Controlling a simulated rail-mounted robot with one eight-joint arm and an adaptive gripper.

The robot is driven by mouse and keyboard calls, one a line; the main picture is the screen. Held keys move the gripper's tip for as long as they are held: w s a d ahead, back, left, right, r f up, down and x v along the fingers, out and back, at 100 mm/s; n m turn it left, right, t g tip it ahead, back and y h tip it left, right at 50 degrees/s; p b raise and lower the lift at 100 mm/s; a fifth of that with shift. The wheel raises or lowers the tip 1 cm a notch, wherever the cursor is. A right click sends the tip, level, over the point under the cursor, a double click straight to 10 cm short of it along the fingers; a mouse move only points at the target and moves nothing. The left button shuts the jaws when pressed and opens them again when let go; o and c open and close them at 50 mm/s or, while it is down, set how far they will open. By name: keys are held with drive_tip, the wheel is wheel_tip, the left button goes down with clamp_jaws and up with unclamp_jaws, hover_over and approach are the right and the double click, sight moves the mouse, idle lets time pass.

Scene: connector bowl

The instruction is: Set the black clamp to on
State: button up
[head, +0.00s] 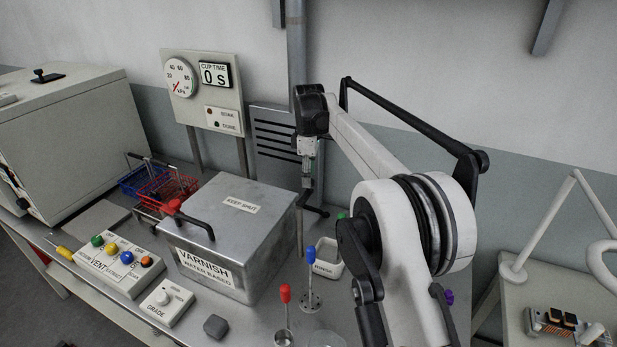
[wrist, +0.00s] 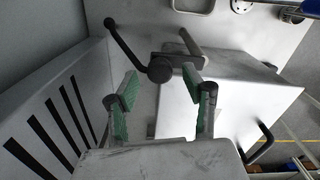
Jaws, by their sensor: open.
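A black lever with a round hub (wrist: 160,69) and a ball-ended arm shows in the wrist view, beside the steel varnish box (wrist: 225,95). It looks like the black clamp, but no label on it is visible. Its arm points to the upper left there. In the head view the dark lever (head: 317,210) lies behind the box's right side. My gripper (head: 308,158) is above it, pointing down. In the wrist view my gripper (wrist: 160,85) is open, its green-padded fingers apart with nothing held. The hub appears between and beyond the fingertips.
The varnish box (head: 240,215) has a black lid handle. A slotted panel (head: 272,140) stands close behind my gripper. Red and blue baskets (head: 167,188), a vent switch box (head: 118,262) and a grade dial (head: 163,302) lie left. A rinse cup (head: 328,262) stands right.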

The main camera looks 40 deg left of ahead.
drive_tip(key=shift+f, duration=0.7)
clamp_jaws()
